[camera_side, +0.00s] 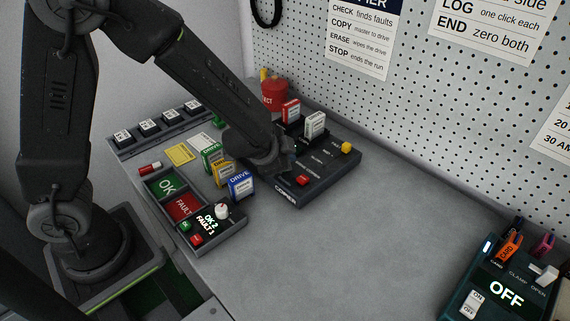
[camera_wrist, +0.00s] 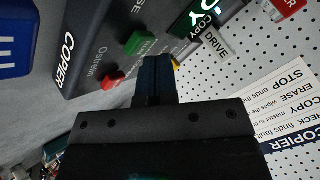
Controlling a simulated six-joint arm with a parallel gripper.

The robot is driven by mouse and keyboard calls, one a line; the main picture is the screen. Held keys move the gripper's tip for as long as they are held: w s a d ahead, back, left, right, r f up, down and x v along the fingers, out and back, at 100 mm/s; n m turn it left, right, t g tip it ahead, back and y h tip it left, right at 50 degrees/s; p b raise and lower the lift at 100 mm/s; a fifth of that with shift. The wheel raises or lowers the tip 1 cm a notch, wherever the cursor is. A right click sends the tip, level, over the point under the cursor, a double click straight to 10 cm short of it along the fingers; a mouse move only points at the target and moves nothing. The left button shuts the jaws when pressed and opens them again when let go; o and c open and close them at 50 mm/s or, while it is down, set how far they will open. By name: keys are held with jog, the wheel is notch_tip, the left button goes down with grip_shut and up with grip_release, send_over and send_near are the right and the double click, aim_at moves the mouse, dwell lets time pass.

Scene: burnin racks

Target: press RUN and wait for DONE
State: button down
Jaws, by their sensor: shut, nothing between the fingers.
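The black copier (camera_side: 325,172) stands on the bench below the pegboard, with a red drive and a white drive upright at its back. It has a red button (camera_side: 302,180) in front and a yellow button (camera_side: 347,147) at its right end. In the wrist view the red button (camera_wrist: 113,80) and a green button (camera_wrist: 140,43) show beside my fingers. My gripper (camera_wrist: 156,62) is shut and empty over the copier; in the side view my gripper (camera_side: 289,163) hides part of the panel. A lit green screen (camera_wrist: 205,18) reads partly as "COPY". I cannot read RUN or DONE.
A tally box (camera_side: 212,238) with OK and FAULT trays stands left of the copier, with several coloured drives beside it. A red bin (camera_side: 273,94) stands behind. A teal device (camera_side: 505,290) reading OFF is at the lower right. The middle bench is clear.

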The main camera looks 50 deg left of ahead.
jog(key=shift+f, duration=0.45)
dwell(0.5)
jog(key=shift+r, duration=0.9)
jog(key=shift+r, duration=0.1)
jog(key=shift+r, duration=2.45)
